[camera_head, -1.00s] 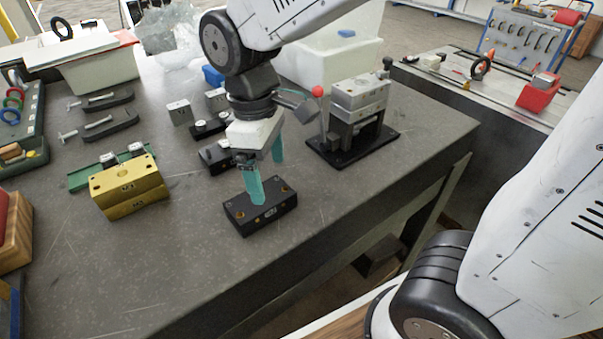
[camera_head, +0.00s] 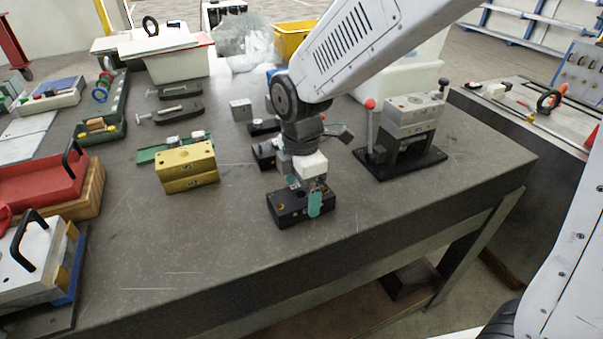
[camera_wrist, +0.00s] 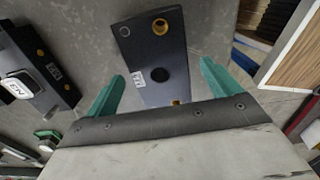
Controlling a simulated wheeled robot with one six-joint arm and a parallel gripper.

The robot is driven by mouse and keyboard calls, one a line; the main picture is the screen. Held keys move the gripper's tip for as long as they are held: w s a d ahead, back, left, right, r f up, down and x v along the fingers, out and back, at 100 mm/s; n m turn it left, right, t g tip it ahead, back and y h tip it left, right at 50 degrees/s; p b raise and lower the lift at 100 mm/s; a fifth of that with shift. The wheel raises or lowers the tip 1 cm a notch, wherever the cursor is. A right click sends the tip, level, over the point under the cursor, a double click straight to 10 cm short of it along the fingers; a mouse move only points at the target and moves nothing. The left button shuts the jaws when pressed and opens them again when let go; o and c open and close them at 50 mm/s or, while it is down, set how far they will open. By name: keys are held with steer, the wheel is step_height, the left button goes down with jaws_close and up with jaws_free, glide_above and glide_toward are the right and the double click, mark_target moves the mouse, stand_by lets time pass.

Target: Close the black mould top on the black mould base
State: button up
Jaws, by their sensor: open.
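A black mould block (camera_head: 287,208) with brass-ringed holes lies on the table near its front edge. The wrist view shows its top face (camera_wrist: 155,52), with a dark centre hole and a small label. A second black mould block (camera_head: 264,154) lies just behind it, partly hidden by my arm; it seems to be the one at the left of the wrist view (camera_wrist: 36,70), with a white plate and brass parts. I cannot tell surely which is top or base. My gripper (camera_head: 304,194) is open at the front block, its teal fingers (camera_wrist: 162,78) apart on either side; grip contact is unclear.
A gold mould (camera_head: 187,168) stands to the left. A grey mould on a black stand (camera_head: 408,120) with a red-knobbed lever is close on the right. Small grey and black parts (camera_head: 241,109) lie behind. The table front is clear.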

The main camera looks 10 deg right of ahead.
steer(key=shift+f, duration=1.25)
steer(key=shift+r, duration=0.1)
steer(key=c, duration=1.7)
steer(key=shift+r, duration=0.15)
steer(key=shift+r, duration=1.35)
